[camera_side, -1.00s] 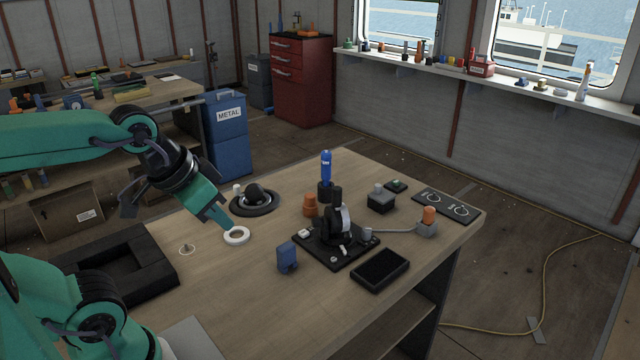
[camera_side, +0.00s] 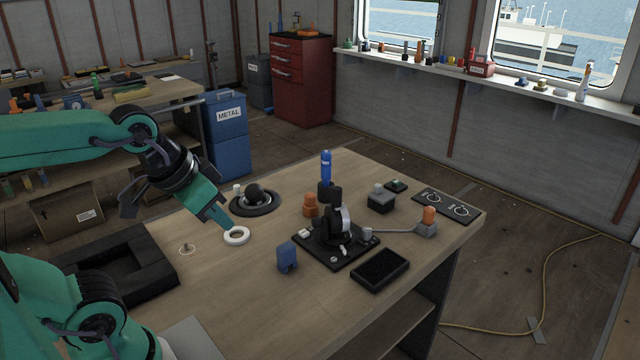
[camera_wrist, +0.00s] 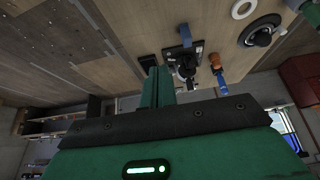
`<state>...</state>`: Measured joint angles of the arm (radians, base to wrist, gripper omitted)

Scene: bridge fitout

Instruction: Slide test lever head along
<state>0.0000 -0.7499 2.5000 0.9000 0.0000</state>
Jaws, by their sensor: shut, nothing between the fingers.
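The test lever unit stands on a black square base plate (camera_side: 345,250) on the bench in the side view. It has a dark rounded body with a pale disc (camera_side: 344,220) and a black upright part on top. The wrist view shows a dark unit on a black plate (camera_wrist: 175,52), upside down, that appears to be the same one. My gripper (camera_side: 226,226) is shut and empty, pointing down beside a white ring (camera_side: 236,236), left of the lever unit and apart from it. The wrist view shows its closed green fingers (camera_wrist: 157,85). I cannot tell whether the fingertips touch the ring.
A blue block (camera_side: 287,256), an orange knob (camera_side: 311,205), a blue bottle (camera_side: 326,166) and a black tray (camera_side: 380,270) surround the lever unit. A rod runs right to an orange-topped block (camera_side: 428,222). A black frame (camera_side: 125,262) lies left.

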